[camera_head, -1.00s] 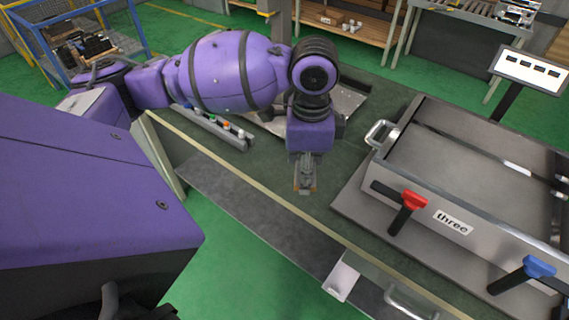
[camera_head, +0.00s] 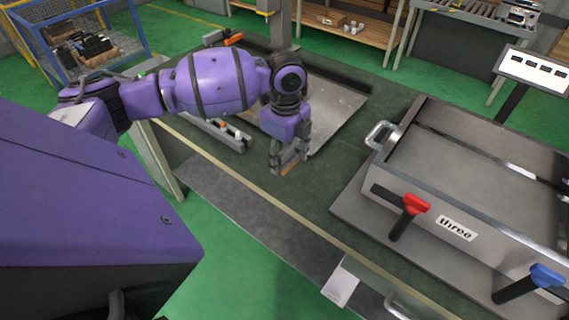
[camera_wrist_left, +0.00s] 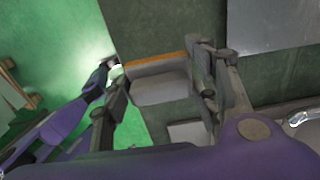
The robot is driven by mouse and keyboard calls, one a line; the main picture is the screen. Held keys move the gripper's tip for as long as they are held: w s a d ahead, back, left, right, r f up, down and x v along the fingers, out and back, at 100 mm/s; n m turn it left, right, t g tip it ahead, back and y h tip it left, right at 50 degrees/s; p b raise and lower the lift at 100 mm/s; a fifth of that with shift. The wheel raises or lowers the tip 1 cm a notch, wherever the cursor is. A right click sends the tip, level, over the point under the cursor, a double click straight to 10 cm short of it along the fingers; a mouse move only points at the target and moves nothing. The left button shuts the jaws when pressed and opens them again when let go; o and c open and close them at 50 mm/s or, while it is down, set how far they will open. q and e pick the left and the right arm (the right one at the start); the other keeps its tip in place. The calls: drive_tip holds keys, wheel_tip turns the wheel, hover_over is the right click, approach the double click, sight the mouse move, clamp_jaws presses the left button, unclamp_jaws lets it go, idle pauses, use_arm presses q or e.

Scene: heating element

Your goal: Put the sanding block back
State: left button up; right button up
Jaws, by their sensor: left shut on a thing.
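The sanding block (camera_wrist_left: 160,84) is a grey block with an orange-brown layer along one side. My left gripper (camera_head: 289,165) is shut on it, with the fingers on its two ends in the left wrist view (camera_wrist_left: 165,90). In the head view the block (camera_head: 290,169) shows only as a small orange-brown strip under the fingertips. My right gripper is not in view.
The metal box (camera_head: 455,231) with red (camera_head: 416,204) and blue (camera_head: 546,273) handles fills the right of the bench (camera_head: 315,195). A metal sheet (camera_head: 335,112) lies behind the gripper. A narrow strip with small coloured parts (camera_head: 222,133) lies to its left. The bench between gripper and box is clear.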

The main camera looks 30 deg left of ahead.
sight(284, 157)
use_arm(q)
drive_tip(key=shift+w+a+f, duration=0.4)
drive_tip(key=shift+f, duration=0.25)
drive_tip(key=shift+w+a+f, duration=0.35)
drive_tip(key=shift+w+f, duration=0.05)
drive_tip(key=shift+f, duration=0.2)
drive_tip(key=shift+w+a+f, duration=0.1)
drive_tip(key=shift+f, duration=1.55)
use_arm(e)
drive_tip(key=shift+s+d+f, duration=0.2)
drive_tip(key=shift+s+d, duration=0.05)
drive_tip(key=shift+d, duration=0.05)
use_arm(q)
drive_tip(key=shift+f, duration=0.1)
drive_tip(key=o, duration=1.5)
drive_tip(key=shift+f, duration=0.1)
drive_tip(key=shift+c, duration=0.2)
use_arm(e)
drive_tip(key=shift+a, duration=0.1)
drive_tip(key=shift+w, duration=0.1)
use_arm(q)
drive_tip(key=shift+r, duration=0.55)
wheel_tip(284, 157, up, 10)
drive_tip(key=shift+r, duration=0.65)
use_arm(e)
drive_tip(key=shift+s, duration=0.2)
